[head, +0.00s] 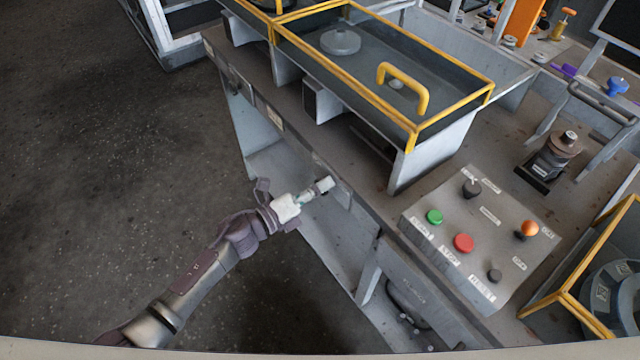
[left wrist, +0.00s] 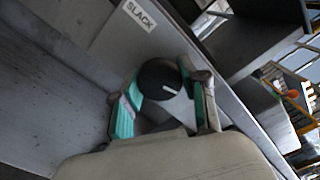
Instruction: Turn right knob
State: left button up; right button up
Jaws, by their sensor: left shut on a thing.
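A round black knob (left wrist: 160,79) with a white mark sits on the grey front panel of the bench, below a label reading SLACK. My left gripper (left wrist: 163,82) has its two fingers on either side of this knob and is shut on it. In the head view the left gripper (head: 324,187) reaches in from the left to the bench's front face; the knob is hidden there behind the fingers. My right gripper is not in view.
A control box (head: 485,240) with green, red and orange controls stands on the bench (head: 380,215) at the right. A yellow-edged cover with a yellow handle (head: 405,85) is above the gripper. The dark floor (head: 110,190) at the left is clear.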

pick_arm(q)
jog(key=n+p, duration=0.1)
jog(key=n, duration=0.4)
jog(key=shift+n+p, duration=0.3)
jog(key=shift+p, duration=0.05)
jog(key=n+p, duration=0.1)
jog(key=n, duration=0.4)
jog(key=shift+n+p, duration=0.3)
jog(key=o, duration=1.1)
jog(key=shift+o, duration=0.2)
jog(key=shift+s+a, duration=0.1)
jog(key=shift+a, duration=0.05)
jog(key=v, duration=1.1)
jog(key=shift+s+a, duration=0.2)
jog(key=shift+a, duration=0.15)
